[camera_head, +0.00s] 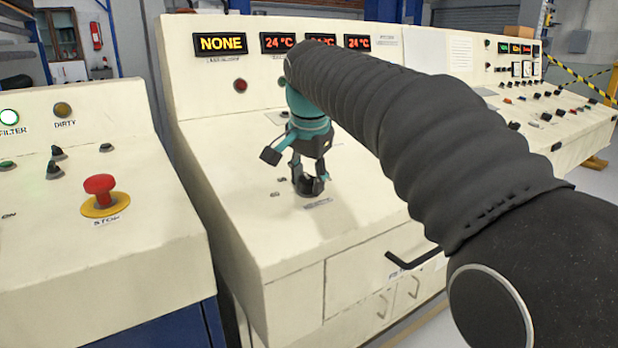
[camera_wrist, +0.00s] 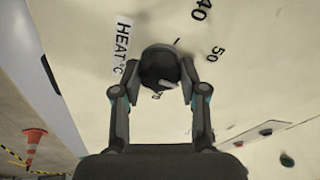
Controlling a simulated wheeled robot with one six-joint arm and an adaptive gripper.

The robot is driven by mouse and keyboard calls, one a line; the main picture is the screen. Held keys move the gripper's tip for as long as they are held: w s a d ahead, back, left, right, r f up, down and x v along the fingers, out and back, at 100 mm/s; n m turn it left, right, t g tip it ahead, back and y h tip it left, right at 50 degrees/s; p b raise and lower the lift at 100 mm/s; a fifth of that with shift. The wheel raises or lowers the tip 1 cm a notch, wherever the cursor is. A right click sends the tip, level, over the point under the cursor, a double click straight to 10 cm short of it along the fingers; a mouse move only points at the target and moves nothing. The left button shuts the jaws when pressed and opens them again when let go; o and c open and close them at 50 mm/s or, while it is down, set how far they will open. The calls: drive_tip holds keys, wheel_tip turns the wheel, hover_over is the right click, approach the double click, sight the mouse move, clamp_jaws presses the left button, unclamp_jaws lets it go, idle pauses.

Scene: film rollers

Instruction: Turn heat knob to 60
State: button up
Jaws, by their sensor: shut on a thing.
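The heat knob (camera_wrist: 158,72) is a round black knob on the cream panel. It shows in the wrist view between the two fingers of my gripper (camera_wrist: 160,84), which is shut on it. A "HEAT °C" label (camera_wrist: 124,48) lies to its left, and the dial marks 40 and 50 lie to its upper right. I cannot make out a 60 mark or where the knob points.
Displays reading NONE (camera_head: 221,43) and 24 °C (camera_head: 277,42) are on the upright panel behind. A red stop button (camera_head: 99,188) sits on the left console. A black drawer handle (camera_head: 413,259) is below the panel. Small switches are near my gripper.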

drive_tip(key=shift+w+a+m, duration=0.1)
drive_tip(key=shift+m, duration=1.6)
drive_tip(key=o, duration=1.1)
drive_tip(key=shift+g+h, duration=0.3)
drive_tip(key=shift+o, duration=0.2)
drive_tip(key=shift+r, duration=0.1)
drive_tip(key=v, duration=1.2)
